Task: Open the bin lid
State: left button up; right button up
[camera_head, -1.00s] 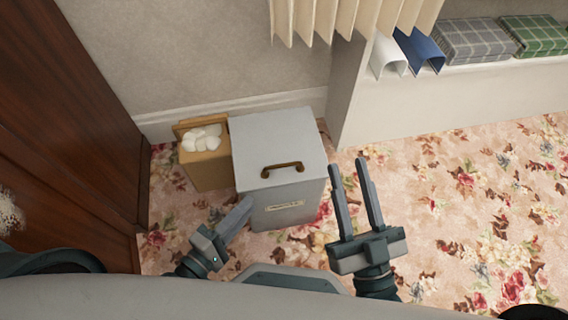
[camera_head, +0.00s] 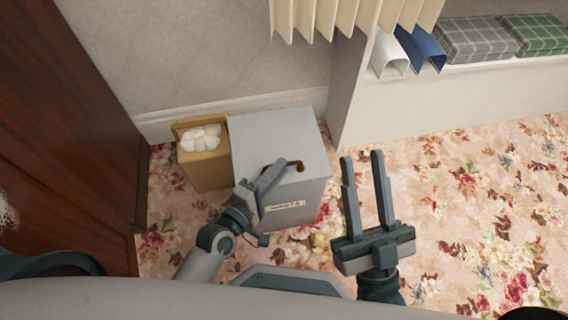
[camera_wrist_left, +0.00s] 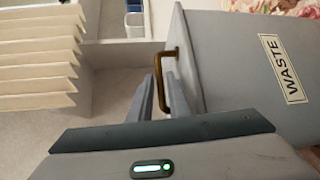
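The grey bin (camera_head: 300,218) stands on the carpet against the wall, and its flat lid (camera_head: 270,128) looks shut. A bronze handle (camera_head: 297,164) is on the lid near its front edge. It also shows in the left wrist view (camera_wrist_left: 157,70), with the bin's WASTE label at the right. My left gripper (camera_head: 276,170) is at the handle and covers part of it in the head view. In the left wrist view its fingers (camera_wrist_left: 159,78) are apart, with the handle's bar between them. My right gripper (camera_head: 362,156) is open and empty, right of the bin.
A wooden box (camera_head: 207,170) with white rounded pieces stands close to the bin's left. Dark wooden furniture (camera_head: 80,130) is at the far left. A shelf (camera_head: 470,90) with folded cloths and pleated hangings (camera_head: 350,20) are beyond. The floral carpet at the right is clear.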

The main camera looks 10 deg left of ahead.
pick_arm(q)
jog(key=shift+x, duration=1.55)
pick_arm(e)
jog(key=shift+w+d+r+t, duration=0.1)
jog(key=shift+d+r+t, duration=0.3)
jog(key=shift+r, duration=0.15)
pick_arm(q)
grip_shut()
jog(key=shift+r, duration=0.1)
pick_arm(e)
jog(key=shift+a, duration=0.15)
